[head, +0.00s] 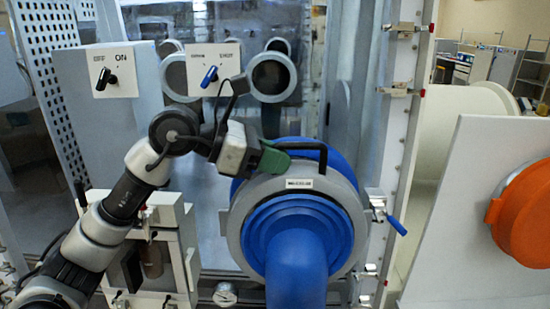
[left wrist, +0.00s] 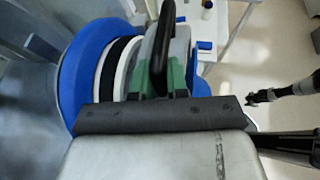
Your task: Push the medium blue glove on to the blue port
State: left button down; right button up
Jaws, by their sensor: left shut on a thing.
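The medium blue glove (head: 297,262) hangs from a round grey ring with a white label and a black handle (head: 312,148) on top. The blue port (head: 340,163) shows behind the ring, and as a blue flange (left wrist: 72,80) in the left wrist view. There, black and white bands lie between the flange and the grey ring; I cannot tell whether the ring is seated. My left gripper (head: 275,158), with green fingers, is shut on the glove's handle at the upper left. A dark arm end (left wrist: 255,97), perhaps my right gripper, shows small at the right; its jaws are unclear.
A clamp with a blue lever (head: 397,226) stands right of the ring. Switch boxes with a black knob (head: 105,79) and a blue knob (head: 209,76) are above left. A white panel with an orange cover (head: 525,212) stands at the right.

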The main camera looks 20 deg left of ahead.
pick_arm(q)
jog(key=shift+w+a+f, duration=0.1)
jog(key=shift+w+a, duration=0.1)
jog(key=shift+w, duration=0.45)
jog(key=shift+w+a+r, duration=0.1)
jog(key=shift+w+a, duration=0.1)
jog(key=shift+w, duration=0.5)
jog(key=shift+w+a+f, duration=0.1)
jog(key=shift+w+a, duration=0.1)
jog(key=shift+w, duration=0.45)
dwell(0.7)
jog(key=shift+w+a+r+p, duration=0.1)
jog(key=shift+w+a+p, duration=0.1)
jog(key=shift+w, duration=0.45)
jog(key=shift+w+a+r+p, duration=0.1)
jog(key=shift+w+a+p, duration=0.05)
jog(key=shift+w, duration=0.45)
dwell(2.2)
jog(key=shift+w+a+f, duration=0.15)
jog(key=shift+w+f, duration=0.3)
jog(key=shift+w, duration=0.15)
dwell(1.2)
